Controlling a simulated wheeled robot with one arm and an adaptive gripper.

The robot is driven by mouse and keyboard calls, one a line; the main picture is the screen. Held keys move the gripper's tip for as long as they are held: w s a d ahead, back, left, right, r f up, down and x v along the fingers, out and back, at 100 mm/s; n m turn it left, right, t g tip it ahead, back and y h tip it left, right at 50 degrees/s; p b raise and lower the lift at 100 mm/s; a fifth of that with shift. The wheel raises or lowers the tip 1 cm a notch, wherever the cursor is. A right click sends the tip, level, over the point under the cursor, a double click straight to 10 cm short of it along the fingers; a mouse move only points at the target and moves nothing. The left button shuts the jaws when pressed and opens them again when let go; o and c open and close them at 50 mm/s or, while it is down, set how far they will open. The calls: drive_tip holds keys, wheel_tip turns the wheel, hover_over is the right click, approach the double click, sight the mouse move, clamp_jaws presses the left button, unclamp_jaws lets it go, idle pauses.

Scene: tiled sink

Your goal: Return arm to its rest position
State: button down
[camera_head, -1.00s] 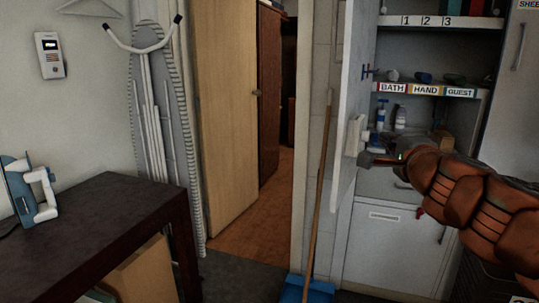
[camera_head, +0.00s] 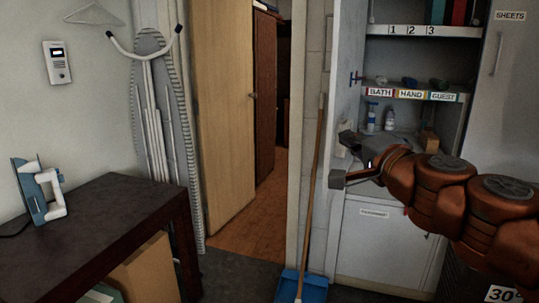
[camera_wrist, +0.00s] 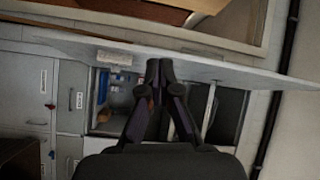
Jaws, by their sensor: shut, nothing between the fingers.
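My orange-brown arm reaches in from the right in the head view. My gripper (camera_head: 341,180) is at its left end, in front of the open cabinet and close to the open cabinet door (camera_head: 349,75). In the wrist view the two dark fingers of the gripper (camera_wrist: 159,66) meet at the tips, with nothing between them. Their tips overlap the pale panel edge in that picture; I cannot tell whether they touch it.
The shelves (camera_head: 417,95) hold bottles (camera_head: 389,119) and small items. A broom handle (camera_head: 313,190) leans by the blue dustpan (camera_head: 303,287). A dark table (camera_head: 95,220) carries an iron (camera_head: 38,192). A doorway and bare floor (camera_head: 250,225) lie between.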

drive_tip(key=s+a+f+n+g+y+p, duration=0.1)
drive_tip(key=s+a+n+g+y+p, duration=0.45)
drive_tip(key=a, duration=0.45)
drive_tip(key=s+a+f+n+g+h+p, duration=0.2)
drive_tip(key=s+f+n+g+h+p, duration=0.15)
drive_tip(key=s+f+n+g, duration=0.35)
drive_tip(key=s+d+f+g+h+p, duration=0.3)
drive_tip(key=s+d, duration=0.4)
drive_tip(key=s, duration=0.3)
drive_tip(key=s+d+f+g+h+p, duration=0.3)
drive_tip(key=s+d, duration=0.4)
drive_tip(key=s, duration=0.4)
wheel_tip(320, 180, down, 3)
drive_tip(key=shift+d+r+m+g+h+p, duration=0.1)
drive_tip(key=shift+d+m+g+h+p, duration=0.35)
drive_tip(key=shift+p, duration=0.6)
